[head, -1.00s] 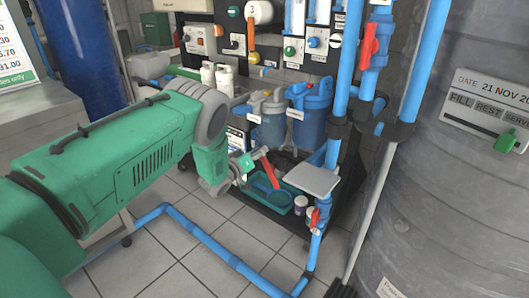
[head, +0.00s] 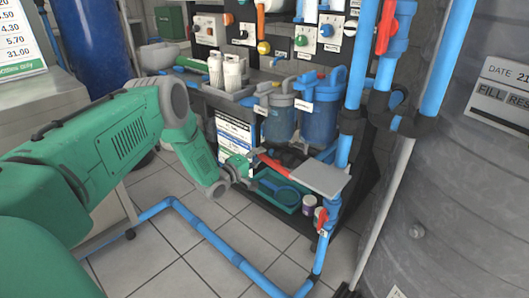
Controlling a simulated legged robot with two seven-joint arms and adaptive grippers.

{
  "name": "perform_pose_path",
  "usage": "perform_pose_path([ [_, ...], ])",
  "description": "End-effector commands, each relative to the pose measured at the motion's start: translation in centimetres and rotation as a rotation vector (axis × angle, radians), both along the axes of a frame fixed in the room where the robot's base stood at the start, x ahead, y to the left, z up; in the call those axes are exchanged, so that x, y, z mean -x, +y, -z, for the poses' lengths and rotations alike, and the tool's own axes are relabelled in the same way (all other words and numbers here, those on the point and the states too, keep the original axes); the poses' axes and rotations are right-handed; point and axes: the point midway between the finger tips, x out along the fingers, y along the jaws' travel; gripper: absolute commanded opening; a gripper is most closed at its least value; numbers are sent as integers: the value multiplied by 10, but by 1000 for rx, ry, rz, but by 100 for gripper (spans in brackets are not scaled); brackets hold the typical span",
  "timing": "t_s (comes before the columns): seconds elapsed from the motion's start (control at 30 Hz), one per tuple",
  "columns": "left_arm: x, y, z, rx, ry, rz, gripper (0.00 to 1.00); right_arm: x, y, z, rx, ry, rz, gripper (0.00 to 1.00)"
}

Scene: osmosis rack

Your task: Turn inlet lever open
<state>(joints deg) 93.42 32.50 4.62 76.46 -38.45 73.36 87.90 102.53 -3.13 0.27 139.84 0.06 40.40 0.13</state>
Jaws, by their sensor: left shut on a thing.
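My left gripper (head: 245,168) is in front of the filter housings, low over the floor-level tray. It is shut on a red bar (head: 273,163), which reaches right and slightly down from the fingers toward a grey plate. The fingertips are small and partly hidden. One red lever (head: 386,27) sits on the upper blue pipe at the top right. Another red lever (head: 322,218) sits on the lower blue pipe, right of the gripper and apart from it. No label shows which lever is the inlet one. My right gripper is not in view.
Two blue filter housings (head: 319,118) hang behind the gripper. A grey plate (head: 312,179) juts out over a teal tray (head: 282,203). Blue floor pipe (head: 213,247) runs across the tiles. A large grey tank (head: 450,210) fills the right side. Open floor (head: 225,212) lies in front.

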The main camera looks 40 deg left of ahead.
Motion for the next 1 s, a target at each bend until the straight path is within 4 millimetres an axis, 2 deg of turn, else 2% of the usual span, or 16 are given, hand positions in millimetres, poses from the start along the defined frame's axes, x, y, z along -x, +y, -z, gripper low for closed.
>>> perform_pose_path([
  [0.03, 5, 5, 7, 24, 11, -9, 0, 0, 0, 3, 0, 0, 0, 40],
  [0.2, 8, 5, 13, 93, 16, -9, 0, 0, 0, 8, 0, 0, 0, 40],
  [0.87, 11, 5, 16, 147, 24, -8, 0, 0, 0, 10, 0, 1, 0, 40],
  [0.9, 11, 5, 17, 147, 24, -9, 32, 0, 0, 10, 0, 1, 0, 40],
  [0.93, 11, 5, 16, 147, 24, -8, 42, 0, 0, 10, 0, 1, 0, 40],
  [1.0, 10, 4, 16, 146, 22, -7, 43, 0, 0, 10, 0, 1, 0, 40],
])
